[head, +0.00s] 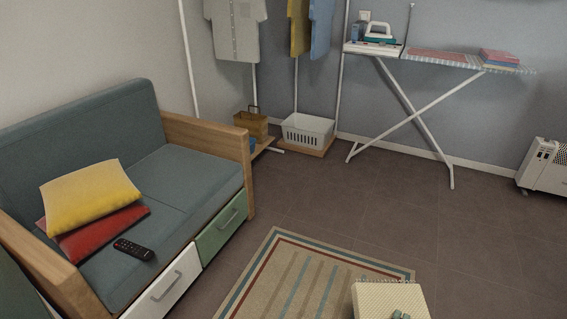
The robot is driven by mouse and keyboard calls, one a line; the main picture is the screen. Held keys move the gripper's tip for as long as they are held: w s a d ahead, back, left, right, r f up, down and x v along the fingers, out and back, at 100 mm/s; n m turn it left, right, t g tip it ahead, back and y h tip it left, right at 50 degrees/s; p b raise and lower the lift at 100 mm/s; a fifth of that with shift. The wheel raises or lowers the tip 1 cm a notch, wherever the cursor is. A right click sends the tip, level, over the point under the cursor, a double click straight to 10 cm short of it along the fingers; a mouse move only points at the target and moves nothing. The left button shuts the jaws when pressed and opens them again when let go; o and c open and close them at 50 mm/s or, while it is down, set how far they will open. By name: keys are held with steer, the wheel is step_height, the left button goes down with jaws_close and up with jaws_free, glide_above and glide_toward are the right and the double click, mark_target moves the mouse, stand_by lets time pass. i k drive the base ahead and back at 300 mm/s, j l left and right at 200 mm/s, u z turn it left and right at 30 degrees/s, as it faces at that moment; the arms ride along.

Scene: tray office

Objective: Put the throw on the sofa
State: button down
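The sofa (186,182) stands at the left, with blue-grey cushions, wooden arms and drawers beneath. A yellow cushion (90,196) leans on a red cushion (98,234) on its seat. A dark remote control (133,249) lies beside them. The right part of the seat is bare. I see nothing that I can clearly tell is the throw. A cream, ribbed item (378,300) with small grey-green pieces on top is cut off by the bottom edge; I cannot tell what it is. My gripper is not in view.
A striped rug (305,282) lies before the sofa. An ironing board (440,60) with an iron (378,33) stands at the back. A white basket (307,130) sits under hanging clothes. A white heater (545,167) is at the right. The dark floor between is clear.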

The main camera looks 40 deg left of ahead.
mark_target(189, 175)
steer(key=i, duration=1.2)
steer(key=i+u, duration=0.2)
steer(key=u, duration=0.25)
steer(key=i+l+u, duration=0.1)
steer(key=u, duration=0.35)
